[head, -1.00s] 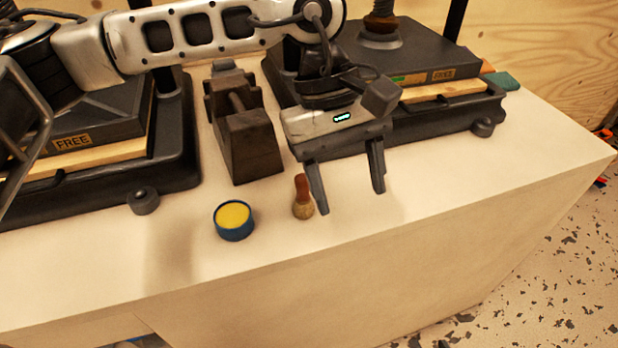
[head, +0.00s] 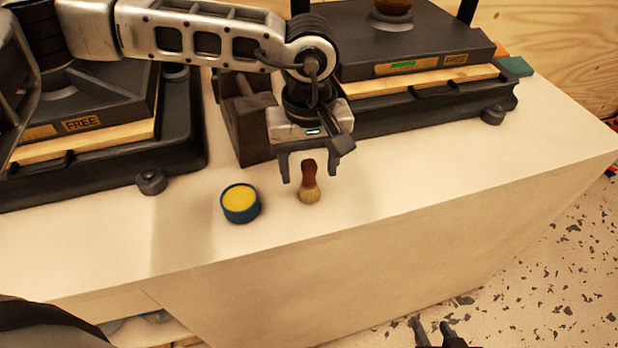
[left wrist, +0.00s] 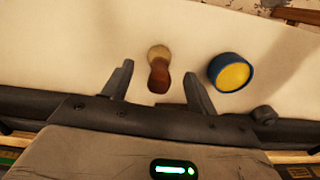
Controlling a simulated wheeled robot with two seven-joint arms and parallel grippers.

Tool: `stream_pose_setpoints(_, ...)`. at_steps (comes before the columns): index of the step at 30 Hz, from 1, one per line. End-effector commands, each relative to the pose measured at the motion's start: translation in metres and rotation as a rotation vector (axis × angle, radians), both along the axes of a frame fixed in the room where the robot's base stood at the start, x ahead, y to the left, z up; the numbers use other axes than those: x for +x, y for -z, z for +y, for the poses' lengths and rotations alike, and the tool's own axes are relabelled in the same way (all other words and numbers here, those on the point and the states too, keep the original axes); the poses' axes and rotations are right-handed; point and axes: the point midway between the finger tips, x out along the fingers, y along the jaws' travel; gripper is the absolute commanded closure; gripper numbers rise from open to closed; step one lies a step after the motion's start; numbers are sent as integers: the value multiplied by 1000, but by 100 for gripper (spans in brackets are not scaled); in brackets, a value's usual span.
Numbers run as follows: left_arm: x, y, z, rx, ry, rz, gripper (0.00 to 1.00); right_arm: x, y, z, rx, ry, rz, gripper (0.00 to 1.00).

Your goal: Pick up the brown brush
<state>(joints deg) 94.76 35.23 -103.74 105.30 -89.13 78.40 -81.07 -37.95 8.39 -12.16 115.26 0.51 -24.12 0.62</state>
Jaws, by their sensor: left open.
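The brown brush (head: 309,182) stands upright on the pale worktop, with its reddish-brown handle up and tan bristles down. In the left wrist view the brush (left wrist: 159,72) shows between the two fingers, with a gap on both sides. My left gripper (head: 310,176) is open and empty, with its fingers pointing down on either side of the handle and not closed on it. My right gripper (head: 436,332) shows only as two dark, spread fingertips at the bottom edge, over the floor and far from the brush.
A blue tin with yellow content (head: 240,203) stands just left of the brush. A dark block-shaped tool (head: 247,130) is behind my left gripper. Dark presses stand at left (head: 183,150) and right (head: 440,112). The worktop's front edge is close to the brush.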

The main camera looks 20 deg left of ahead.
Motion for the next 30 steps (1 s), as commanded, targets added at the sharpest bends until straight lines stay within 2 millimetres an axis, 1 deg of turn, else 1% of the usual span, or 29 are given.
stream_pose_setpoints(5, 1, 23, 1, 3, 0, 4, 42, 0, -11, -1, -3, 3, -3, 64)
stream_pose_setpoints(9, 2, 42, 1, 1, 0, 2, 42, 1, -12, -2, -4, 7, -6, 64)
stream_pose_setpoints(12, 2, 48, 1, 0, -1, 0, 42, 2, -10, -3, -2, 9, -6, 64)
stream_pose_setpoints(18, 2, 49, 1, 0, -1, -1, 42, 3, -9, -2, -3, 11, -7, 64)
stream_pose_setpoints(19, 2, 49, 1, 0, -1, 0, 47, 3, -9, -3, -3, 11, -7, 64)
stream_pose_setpoints(20, 2, 49, 1, 0, -1, 0, 56, 3, -9, -3, -2, 11, -6, 64)
stream_pose_setpoints(21, 2, 49, 1, 0, -1, 0, 67, 3, -9, -3, -2, 11, -5, 64)
stream_pose_setpoints(24, 2, 49, 1, 0, -1, 0, 90, 3, -9, -3, -2, 11, -5, 64)
stream_pose_setpoints(30, 2, 49, 1, 0, -1, 0, 91, 3, -10, -2, -1, 11, -7, 64)
